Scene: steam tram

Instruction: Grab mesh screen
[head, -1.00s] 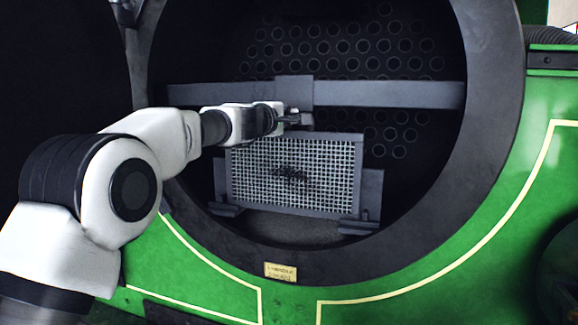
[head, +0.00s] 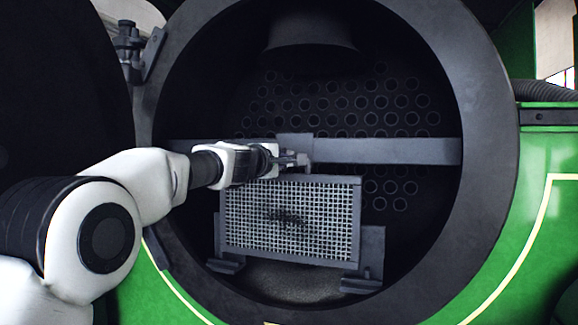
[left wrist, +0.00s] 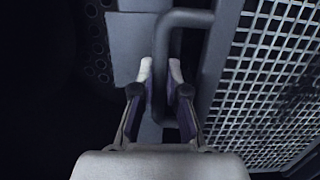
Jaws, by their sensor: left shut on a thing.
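The mesh screen (head: 290,218) is a framed grey grid with a dark sooty patch in its middle. It stands inside the round smokebox opening, in front of the tube plate. My left gripper (head: 303,160) reaches in from the left to the top edge of the screen. In the left wrist view its two fingers (left wrist: 160,85) are closed around the bent bar handle (left wrist: 185,18) on the screen's edge. The mesh (left wrist: 270,75) fills the right of that view. My right gripper is not in view.
A horizontal grey bar (head: 390,151) crosses the opening just behind the gripper. Lower brackets (head: 370,258) stand at the screen's sides. The dark round rim (head: 487,150) surrounds everything. Several tube holes (head: 400,120) fill the back wall. A dark funnel (head: 310,30) hangs above.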

